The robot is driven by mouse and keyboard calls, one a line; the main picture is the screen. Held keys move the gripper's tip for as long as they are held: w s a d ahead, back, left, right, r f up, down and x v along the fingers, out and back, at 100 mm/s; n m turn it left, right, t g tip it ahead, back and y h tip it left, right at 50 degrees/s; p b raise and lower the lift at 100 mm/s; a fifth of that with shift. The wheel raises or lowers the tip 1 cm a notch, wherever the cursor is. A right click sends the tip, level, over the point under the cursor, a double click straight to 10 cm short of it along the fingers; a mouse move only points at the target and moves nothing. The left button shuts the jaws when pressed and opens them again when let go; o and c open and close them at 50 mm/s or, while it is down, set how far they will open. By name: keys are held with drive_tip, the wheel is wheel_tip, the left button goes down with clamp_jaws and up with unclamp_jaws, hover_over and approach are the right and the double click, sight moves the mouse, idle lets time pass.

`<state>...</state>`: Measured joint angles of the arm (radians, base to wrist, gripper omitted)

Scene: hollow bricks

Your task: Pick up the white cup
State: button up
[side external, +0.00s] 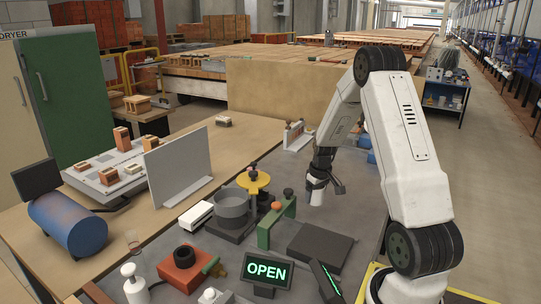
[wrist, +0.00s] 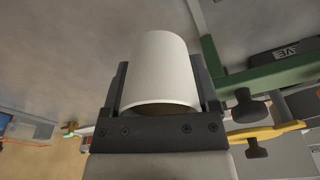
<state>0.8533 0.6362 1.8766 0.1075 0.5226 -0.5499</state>
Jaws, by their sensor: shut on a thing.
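The white cup (wrist: 160,68) fills the middle of the wrist view, between the two dark fingers of my gripper (wrist: 160,100). The fingers press on its left and right sides, and part of its open rim shows near the gripper's palm. In the side external view the white cup (side external: 317,196) shows small and pale below my gripper (side external: 318,181), at the right part of the grey work surface. Whether the cup touches the surface is too small to tell.
A green stand (side external: 277,222) and a yellow-topped fixture (side external: 253,182) stand left of the gripper. A dark flat block (side external: 320,246) lies nearer the camera. A green "OPEN" sign (side external: 266,272) stands at the front. A grey upright panel (side external: 180,165) is farther left.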

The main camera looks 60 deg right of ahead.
drive_tip(key=s+a+r, duration=0.5)
drive_tip(key=s+a, duration=0.1)
drive_tip(key=s, duration=0.2)
drive_tip(key=shift+a+r, duration=0.3)
drive_tip(key=shift+r, duration=0.1)
drive_tip(key=shift+s, duration=0.1)
